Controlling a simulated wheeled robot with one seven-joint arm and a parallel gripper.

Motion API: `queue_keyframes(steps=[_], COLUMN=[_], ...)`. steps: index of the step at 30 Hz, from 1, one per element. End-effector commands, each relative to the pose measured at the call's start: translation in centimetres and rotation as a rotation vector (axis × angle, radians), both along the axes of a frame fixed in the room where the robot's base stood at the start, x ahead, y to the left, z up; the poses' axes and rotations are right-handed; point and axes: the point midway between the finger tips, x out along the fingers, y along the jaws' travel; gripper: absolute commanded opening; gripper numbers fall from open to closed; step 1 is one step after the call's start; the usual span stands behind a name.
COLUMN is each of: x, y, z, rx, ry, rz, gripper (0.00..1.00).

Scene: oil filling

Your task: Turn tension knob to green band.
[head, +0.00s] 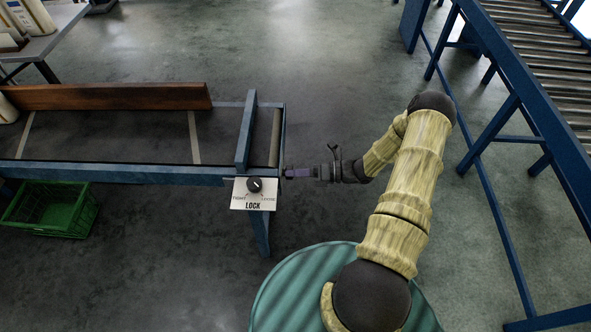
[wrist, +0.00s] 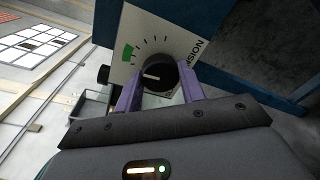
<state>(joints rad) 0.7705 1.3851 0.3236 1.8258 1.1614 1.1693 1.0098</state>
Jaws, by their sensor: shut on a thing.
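The tension knob (wrist: 162,72) is dark and round with a white pointer line, in the wrist view. It sits on a white dial plate (wrist: 150,28) with tick marks and partly visible lettering ending in "NSION". The green band (wrist: 127,53) lies at the upper left of the dial. The pointer aims left, a little below the green band. My gripper (wrist: 160,84) has its two purple fingers on either side of the knob, shut on it. In the head view my gripper (head: 288,173) is at the right end of the conveyor frame; the tension dial is hidden there.
A LOCK plate (head: 243,203) with a black knob (head: 254,185) faces front, close to my gripper. The blue conveyor frame (head: 130,173) runs left. A green crate (head: 52,207) stands lower left, a teal drum (head: 285,290) in front, a roller conveyor (head: 530,60) right.

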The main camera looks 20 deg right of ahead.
Motion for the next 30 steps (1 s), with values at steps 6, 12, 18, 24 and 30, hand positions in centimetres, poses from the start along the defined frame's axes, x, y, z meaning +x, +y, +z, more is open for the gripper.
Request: queue_keyframes(steps=[6,12,18,24,30], x=[0.02,0.03,0.03,0.02,0.01], y=[-0.16,-0.17,-0.18,-0.10,-0.07], z=[-0.08,-0.11,-0.12,-0.08,-0.03], rx=[0.013,0.015,0.015,0.016,0.018], ry=[0.052,0.061,0.060,0.059,0.059], rz=[-0.003,-0.003,-0.003,-0.002,-0.001], gripper=[0.17,0.17,0.17,0.61,0.61])
